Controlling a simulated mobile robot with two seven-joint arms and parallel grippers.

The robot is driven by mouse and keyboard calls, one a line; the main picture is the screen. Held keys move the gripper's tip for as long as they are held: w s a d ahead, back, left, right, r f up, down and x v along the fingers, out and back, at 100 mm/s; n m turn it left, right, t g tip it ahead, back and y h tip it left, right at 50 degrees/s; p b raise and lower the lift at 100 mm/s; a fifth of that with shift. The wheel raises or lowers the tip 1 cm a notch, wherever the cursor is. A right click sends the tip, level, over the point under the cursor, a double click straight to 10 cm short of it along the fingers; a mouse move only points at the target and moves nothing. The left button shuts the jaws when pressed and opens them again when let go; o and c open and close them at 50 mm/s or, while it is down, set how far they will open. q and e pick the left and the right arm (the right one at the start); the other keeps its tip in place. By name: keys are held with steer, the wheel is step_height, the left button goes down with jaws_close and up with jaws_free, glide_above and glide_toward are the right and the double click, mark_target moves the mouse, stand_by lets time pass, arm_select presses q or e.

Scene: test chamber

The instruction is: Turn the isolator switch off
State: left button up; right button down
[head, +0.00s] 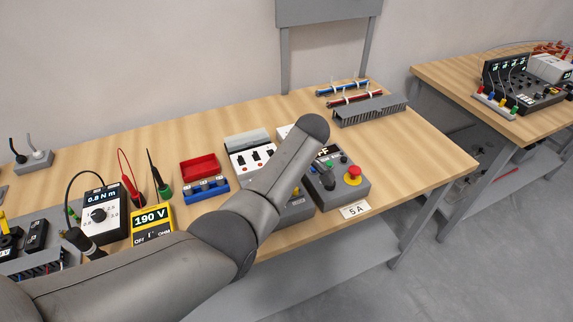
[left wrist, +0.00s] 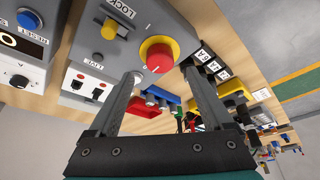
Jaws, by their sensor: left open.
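The isolator switch (left wrist: 157,54) is a round red knob on a yellow disc, set on a grey box (left wrist: 75,58) in the left wrist view. A "LIVE" label and a partly cut-off label starting "LOCK" are on the same box. I cannot read the knob's on/off position. My left gripper (left wrist: 160,74) is open, with its fingertips on either side of the knob's near edge. Nothing is held, and contact with the knob cannot be made out. In the head view my left arm covers the isolator and most of my gripper. My right gripper is not in view.
A control box with a red mushroom button (head: 353,172) stands at the bench's front, right of my arm. A breaker box (head: 250,150), a red-and-blue case (head: 205,185) and a yellow meter (head: 152,222) stand left.

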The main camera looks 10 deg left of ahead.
arm_select(q)
steer(key=v, duration=1)
steer(key=shift+r, duration=0.2)
steer(key=shift+d, duration=0.1)
